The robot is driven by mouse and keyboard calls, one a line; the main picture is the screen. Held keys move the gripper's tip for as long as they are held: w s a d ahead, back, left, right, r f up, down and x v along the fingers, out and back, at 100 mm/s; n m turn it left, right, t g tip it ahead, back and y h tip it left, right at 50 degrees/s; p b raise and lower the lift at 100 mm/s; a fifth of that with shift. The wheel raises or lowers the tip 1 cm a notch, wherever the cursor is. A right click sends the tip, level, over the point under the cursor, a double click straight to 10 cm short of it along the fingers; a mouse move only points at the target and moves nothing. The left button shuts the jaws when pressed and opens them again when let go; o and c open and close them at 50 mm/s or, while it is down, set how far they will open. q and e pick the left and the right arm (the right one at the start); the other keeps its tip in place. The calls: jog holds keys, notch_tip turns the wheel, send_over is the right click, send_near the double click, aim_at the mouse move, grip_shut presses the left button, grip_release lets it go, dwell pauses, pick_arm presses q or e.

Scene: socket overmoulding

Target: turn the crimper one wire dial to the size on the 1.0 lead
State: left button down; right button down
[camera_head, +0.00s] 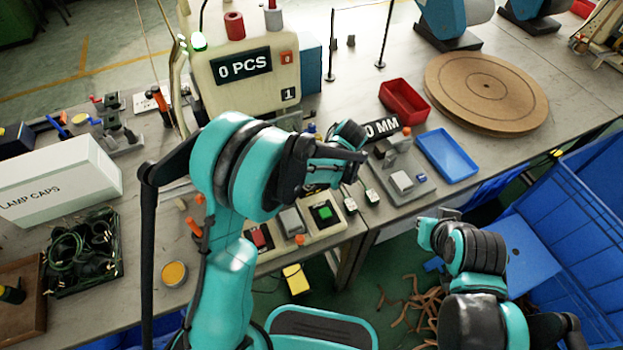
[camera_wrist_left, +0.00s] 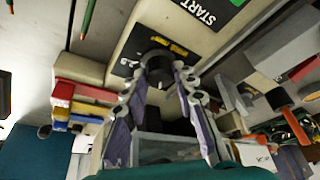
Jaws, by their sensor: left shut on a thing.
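The beige crimper (camera_head: 215,90) stands at the back with a "0 PCS" display and a "1" label. In the left wrist view a round black dial (camera_wrist_left: 158,62) sits on a beige face with a dark, yellow-lettered label. My left gripper (camera_wrist_left: 160,82) is shut on this dial, a finger on each side. In the head view my left gripper (camera_head: 355,155) is in front of the crimper, and my arm hides the dial. The dial's setting is unreadable. No lead reads clearly as 1.0. My right gripper (camera_head: 438,225) is off the table's front edge, its fingers unclear.
A green-button box (camera_head: 323,213) stands below my left gripper. A red tray (camera_head: 404,101), a blue tray (camera_head: 447,155) and a round wooden board (camera_head: 485,92) lie to the right. A white lamp caps box (camera_head: 60,180) is at left. A blue crate (camera_head: 575,220) stands right.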

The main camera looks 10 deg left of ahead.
pick_arm(q)
jog(key=n+g, duration=0.1)
jog(key=n, duration=0.1)
jog(key=n+g, duration=0.1)
jog(key=n, duration=0.2)
jog(key=shift+w, duration=0.15)
jog(key=shift+n, duration=0.4)
jog(key=c, duration=1.2)
grip_release()
jog(key=v, duration=1.2)
jog(key=shift+w, duration=0.15)
